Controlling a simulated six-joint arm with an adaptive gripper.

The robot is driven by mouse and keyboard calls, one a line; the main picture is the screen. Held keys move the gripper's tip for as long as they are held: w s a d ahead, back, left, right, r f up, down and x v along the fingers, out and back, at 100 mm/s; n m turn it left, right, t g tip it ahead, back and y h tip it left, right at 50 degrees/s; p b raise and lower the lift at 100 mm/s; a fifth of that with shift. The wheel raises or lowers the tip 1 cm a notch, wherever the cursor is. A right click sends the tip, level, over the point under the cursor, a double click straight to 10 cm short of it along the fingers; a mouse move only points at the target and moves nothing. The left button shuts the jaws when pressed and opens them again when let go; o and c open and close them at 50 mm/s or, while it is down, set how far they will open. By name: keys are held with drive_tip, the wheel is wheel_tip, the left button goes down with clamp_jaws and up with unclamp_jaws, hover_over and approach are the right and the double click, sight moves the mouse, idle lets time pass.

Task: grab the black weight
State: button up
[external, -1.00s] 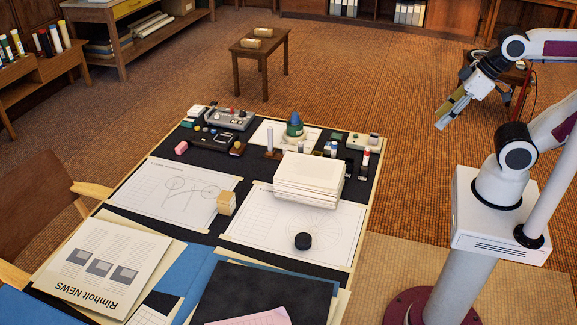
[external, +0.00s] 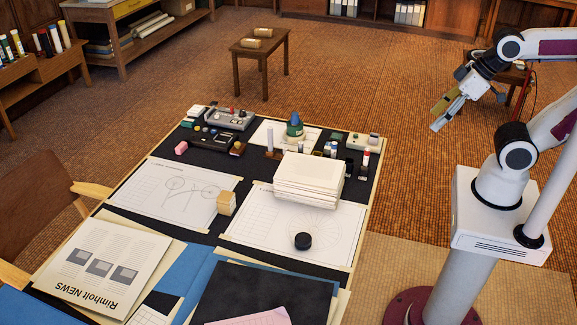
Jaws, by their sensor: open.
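The black weight (external: 302,241) is a small, short black cylinder. It stands on the white drawing sheet (external: 263,235) at the near right part of the drafting table. Nothing covers it in the external view. My gripper (external: 438,116) is open and empty. It hangs in the air to the right of the table, over the floor, well apart from the weight and higher than the tabletop.
A thick paper stack (external: 308,180) stands just behind the weight. A wooden block (external: 226,203) sits to its left. A green-topped bottle (external: 294,126), a grey device (external: 229,118) and small items line the far edge. A dark folder (external: 262,295) lies in front.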

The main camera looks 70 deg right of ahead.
drive_tip(key=w+a+f+t+y, duration=0.1)
drive_tip(key=w+a+f, duration=0.3)
drive_tip(key=w, duration=0.4)
drive_tip(key=w+a+f+n+t, duration=0.1)
drive_tip(key=w+a+f, duration=0.3)
drive_tip(key=w, duration=0.3)
drive_tip(key=w+a+f+t+y, duration=0.1)
drive_tip(key=w+a+f, duration=0.35)
drive_tip(key=w, duration=0.35)
drive_tip(key=n+t+y, duration=0.1)
drive_tip(key=n+t, duration=0.1)
drive_tip(key=t, duration=0.2)
approach(309, 237)
drive_tip(key=w, duration=0.3)
drive_tip(key=shift+w+d+f, duration=0.1)
drive_tip(key=shift+d+f, duration=0.2)
drive_tip(key=shift+d, duration=0.05)
drive_tip(key=shift+s+a+f+y, duration=0.25)
drive_tip(key=shift+s+f+y, duration=0.2)
drive_tip(key=shift+f, duration=0.2)
drive_tip(key=shift+x, duration=1.25)
drive_tip(key=shift+x, duration=2.55)
